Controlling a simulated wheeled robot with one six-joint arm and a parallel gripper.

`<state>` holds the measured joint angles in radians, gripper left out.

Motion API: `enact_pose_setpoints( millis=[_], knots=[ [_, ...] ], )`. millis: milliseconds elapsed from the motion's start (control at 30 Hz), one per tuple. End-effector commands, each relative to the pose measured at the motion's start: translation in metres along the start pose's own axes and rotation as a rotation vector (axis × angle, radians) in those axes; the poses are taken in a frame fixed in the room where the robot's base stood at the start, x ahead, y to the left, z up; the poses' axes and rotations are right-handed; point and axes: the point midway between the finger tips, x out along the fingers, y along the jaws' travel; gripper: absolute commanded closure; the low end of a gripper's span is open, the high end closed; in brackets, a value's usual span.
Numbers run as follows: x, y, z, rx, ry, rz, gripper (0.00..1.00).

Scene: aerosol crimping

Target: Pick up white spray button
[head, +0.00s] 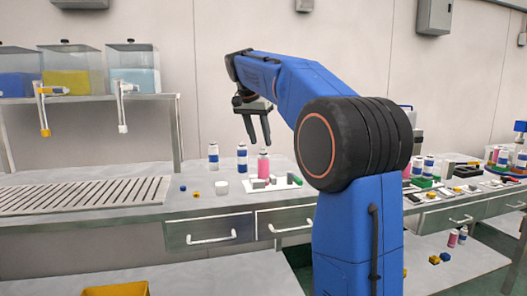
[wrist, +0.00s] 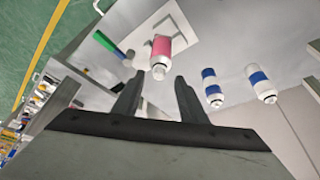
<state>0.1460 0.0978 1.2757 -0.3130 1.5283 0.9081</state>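My gripper (head: 258,143) is open and empty, raised above the bench with its fingers pointing down. In the wrist view its two dark fingers (wrist: 159,78) are spread apart. A pink and white can (head: 263,166) stands upright below it; in the wrist view the can (wrist: 162,48) shows just beyond the fingertips, with a small white tip on top. I cannot tell whether that tip is the white spray button. A small white round piece (head: 221,187) lies on the bench to the left of the can; its exact kind is unclear.
Two blue-banded white cans (head: 213,157) (head: 242,159) stand left of the pink can. A small blue piece (head: 183,188) and a yellow piece (head: 196,194) lie near the bench edge. A slotted drain panel (head: 85,196) lies left.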

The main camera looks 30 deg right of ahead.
Motion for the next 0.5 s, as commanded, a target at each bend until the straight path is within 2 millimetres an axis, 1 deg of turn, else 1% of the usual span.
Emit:
enact_pose_setpoints(
  millis=[33, 100, 200, 467, 500],
  knots=[
    [0.007, 0.002, 0.000, 0.000, -0.002, 0.002, 0.62],
    [0.016, 0.001, 0.000, 0.000, -0.001, 0.002, 0.62],
    [0.023, 0.001, 0.000, 0.001, -0.001, 0.001, 0.62],
    [0.025, 0.001, 0.000, 0.001, 0.000, 0.000, 0.62],
    [0.025, 0.001, 0.000, 0.001, 0.000, 0.000, 0.66]
  ],
)
